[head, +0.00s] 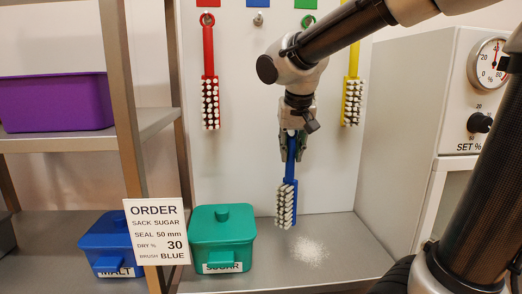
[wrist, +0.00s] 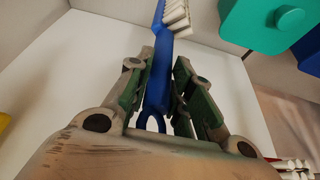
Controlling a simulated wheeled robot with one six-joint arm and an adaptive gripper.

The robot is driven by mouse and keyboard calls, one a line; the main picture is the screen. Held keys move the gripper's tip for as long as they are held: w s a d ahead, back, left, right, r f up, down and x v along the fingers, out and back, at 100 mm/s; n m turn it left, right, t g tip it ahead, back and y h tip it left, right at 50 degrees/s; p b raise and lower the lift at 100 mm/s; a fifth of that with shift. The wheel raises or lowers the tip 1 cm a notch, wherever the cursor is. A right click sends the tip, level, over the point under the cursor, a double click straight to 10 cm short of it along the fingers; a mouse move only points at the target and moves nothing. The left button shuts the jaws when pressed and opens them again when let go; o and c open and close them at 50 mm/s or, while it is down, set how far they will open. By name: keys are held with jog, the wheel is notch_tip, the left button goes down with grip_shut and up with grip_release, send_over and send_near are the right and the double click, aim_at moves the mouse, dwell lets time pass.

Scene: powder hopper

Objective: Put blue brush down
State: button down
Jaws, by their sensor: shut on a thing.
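The blue brush (head: 287,195) hangs from my gripper (head: 291,148) in the head view, bristles down and slightly tilted, above the grey counter. My gripper is shut on its handle. In the wrist view the blue handle (wrist: 157,85) runs between the fingers (wrist: 160,95), with its hanging loop near the palm and white bristles at the top edge. An empty metal peg (head: 258,19) shows under a blue tag (head: 257,3) on the back panel. A patch of white powder (head: 309,248) lies on the counter, below and right of the bristles.
A red brush (head: 209,85) and a yellow brush (head: 352,90) hang on the panel. A green SUGAR bin (head: 222,236) and a blue MALT bin (head: 108,240) stand left. An order card (head: 157,231) reads brush blue. A grey cabinet (head: 415,130) with a dial stands right.

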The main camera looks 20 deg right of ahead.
jog(key=w+a+f, duration=0.3)
jog(key=w+a, duration=0.2)
jog(key=w, duration=0.3)
jog(key=shift+a+f, duration=0.25)
jog(key=shift+f, duration=0.1)
jog(key=c, duration=1.3)
grip_release()
